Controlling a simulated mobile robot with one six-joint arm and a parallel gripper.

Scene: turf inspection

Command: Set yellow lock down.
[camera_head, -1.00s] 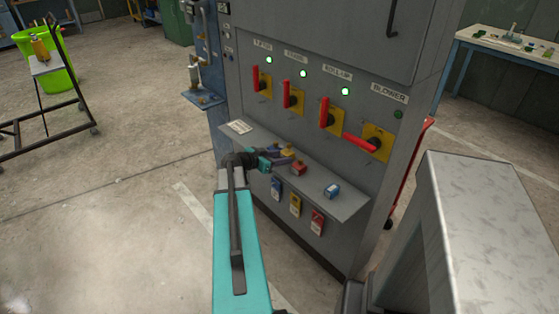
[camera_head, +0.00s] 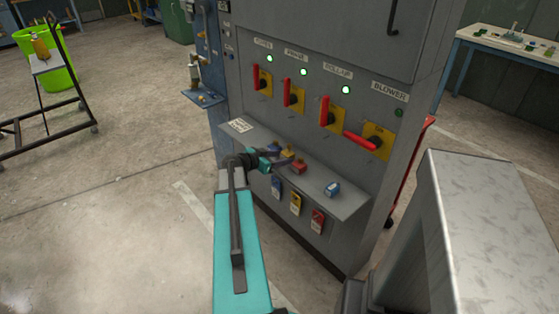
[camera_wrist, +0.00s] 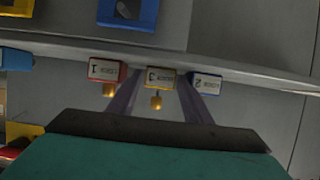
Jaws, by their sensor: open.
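The yellow lock (camera_head: 288,152) rests on the grey shelf (camera_head: 345,208) of the switch cabinet. It sits between a blue lock (camera_head: 273,148) and a red lock (camera_head: 299,168). My gripper (camera_head: 284,158) reaches in over the shelf and is open. In the wrist view its two fingers (camera_wrist: 159,100) lie on either side of the yellow lock (camera_wrist: 161,79), with a gap between them. There the red lock (camera_wrist: 107,71) is just outside the left finger and the blue lock (camera_wrist: 206,84) is beside the right finger.
Another blue lock (camera_head: 332,189) lies at the shelf's right end. Neighbouring locks leave little side room.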

